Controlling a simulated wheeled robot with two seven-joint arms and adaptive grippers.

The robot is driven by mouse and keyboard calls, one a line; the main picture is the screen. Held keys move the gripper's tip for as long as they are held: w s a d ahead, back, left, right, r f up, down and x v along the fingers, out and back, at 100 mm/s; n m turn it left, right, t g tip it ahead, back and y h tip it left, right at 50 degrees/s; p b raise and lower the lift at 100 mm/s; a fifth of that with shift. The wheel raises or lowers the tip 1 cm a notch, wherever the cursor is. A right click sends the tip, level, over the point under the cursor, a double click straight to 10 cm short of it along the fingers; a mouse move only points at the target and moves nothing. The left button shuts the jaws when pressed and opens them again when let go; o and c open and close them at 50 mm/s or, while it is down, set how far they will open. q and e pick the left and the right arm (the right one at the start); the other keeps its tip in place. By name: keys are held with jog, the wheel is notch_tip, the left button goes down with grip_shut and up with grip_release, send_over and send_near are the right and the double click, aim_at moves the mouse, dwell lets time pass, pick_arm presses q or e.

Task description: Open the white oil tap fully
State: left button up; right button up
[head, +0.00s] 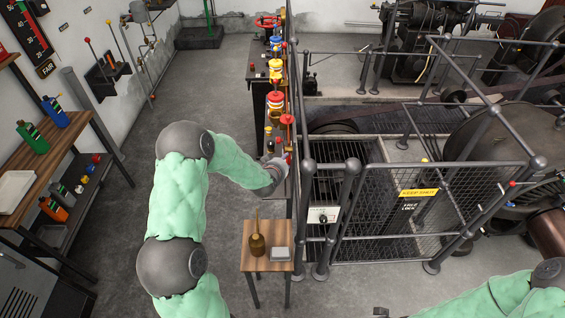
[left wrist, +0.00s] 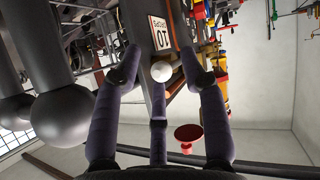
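A small round white knob (left wrist: 161,71), which looks like the white oil tap, shows in the left wrist view beside a plate reading 10. My left gripper (left wrist: 164,90) has its three dark fingers spread; the knob lies between and beyond the fingertips, and I cannot tell whether they touch. In the head view my left gripper (head: 280,162) is at the near end of the row of oilers beside the railing, and it hides the white knob there.
A red knob (left wrist: 188,133) stands close to the fingers in the left wrist view. Coloured oilers (head: 276,98) line the rail bench. The railing (head: 345,205) encloses machinery on the right. A small table (head: 257,232) holds an oil can. The floor at left centre is clear.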

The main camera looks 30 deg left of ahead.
pick_arm(q)
jog(key=v, duration=1.2)
dwell(0.6)
jog(key=s+d+f+m+g+h+b, duration=0.1)
jog(key=d+f+b, duration=0.1)
jog(key=d+f, duration=0.35)
jog(key=s+d+f+g+h+b, duration=0.2)
jog(key=f, duration=0.6)
jog(key=s+d+f+g+h+b, duration=0.1)
jog(key=s+d+f+g+b, duration=0.1)
jog(key=s+d+f, duration=0.4)
jog(key=s+d+f+m+g+h+b, duration=0.1)
jog(key=s+d+f+g+b, duration=0.2)
jog(key=s+d+f, duration=0.3)
jog(key=s+d+f+m+g+h+b, duration=0.1)
jog(key=s+f, duration=0.6)
jog(key=f, duration=0.7)
jog(key=d+g+h+b, duration=0.1)
jog(key=d+g+b, duration=0.1)
jog(key=d+b, duration=0.1)
jog(key=shift+s+d+b, duration=0.3)
jog(key=shift+d+b, duration=0.05)
jog(key=shift+d, duration=0.55)
jog(key=shift+f, duration=0.1)
